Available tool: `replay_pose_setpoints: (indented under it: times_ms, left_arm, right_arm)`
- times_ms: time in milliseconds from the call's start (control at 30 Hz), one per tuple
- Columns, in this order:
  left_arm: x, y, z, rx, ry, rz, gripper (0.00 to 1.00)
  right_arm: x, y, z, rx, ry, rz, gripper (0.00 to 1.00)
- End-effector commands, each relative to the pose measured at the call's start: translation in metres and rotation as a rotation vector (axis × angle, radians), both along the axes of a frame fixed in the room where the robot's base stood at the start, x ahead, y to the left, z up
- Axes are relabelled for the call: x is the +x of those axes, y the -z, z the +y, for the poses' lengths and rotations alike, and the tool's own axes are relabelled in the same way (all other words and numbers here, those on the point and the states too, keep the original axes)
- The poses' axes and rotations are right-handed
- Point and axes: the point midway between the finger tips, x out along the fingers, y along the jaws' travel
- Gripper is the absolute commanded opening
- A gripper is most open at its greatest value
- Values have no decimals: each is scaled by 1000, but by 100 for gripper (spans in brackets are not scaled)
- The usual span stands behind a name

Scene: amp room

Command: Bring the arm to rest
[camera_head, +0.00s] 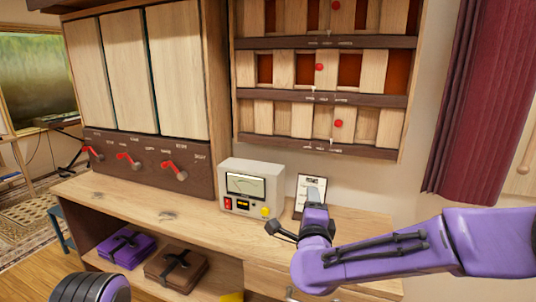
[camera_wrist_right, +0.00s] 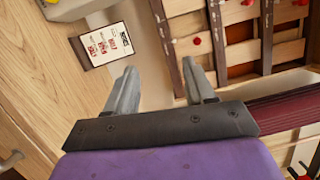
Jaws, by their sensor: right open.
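My right arm (camera_head: 400,252) reaches in from the right, with its purple links in front of the wooden counter. My right gripper (camera_head: 315,190) is near the small printed card at the wall. In the right wrist view my right gripper (camera_wrist_right: 159,68) shows two grey fingers spread apart, with nothing between them. I see no object touching the fingers. My left gripper is not in view; only a purple and dark ringed part of me shows at the bottom left.
A grey meter box (camera_head: 250,187) stands on the counter (camera_head: 130,205), left of my gripper. A slatted wall panel (camera_head: 320,98) with red knobs hangs above. A red curtain (camera_head: 480,100) hangs right. Purple (camera_head: 126,250) and brown (camera_head: 176,268) bundles lie below.

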Motion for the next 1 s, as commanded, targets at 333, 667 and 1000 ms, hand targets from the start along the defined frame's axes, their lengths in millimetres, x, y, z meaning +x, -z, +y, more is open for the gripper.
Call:
replay_pose_setpoints:
  times_ms: [333, 667, 1000]
  left_arm:
    - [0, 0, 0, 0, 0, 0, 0]
    - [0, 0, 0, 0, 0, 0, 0]
    - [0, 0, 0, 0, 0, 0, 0]
  right_arm:
    - [-121, 286, -76, -761, -208, 649, 54]
    - [-344, 427, -176, -1068, -482, 1241, 54]
    - [-417, 451, -199, -1089, -555, 1412, 54]
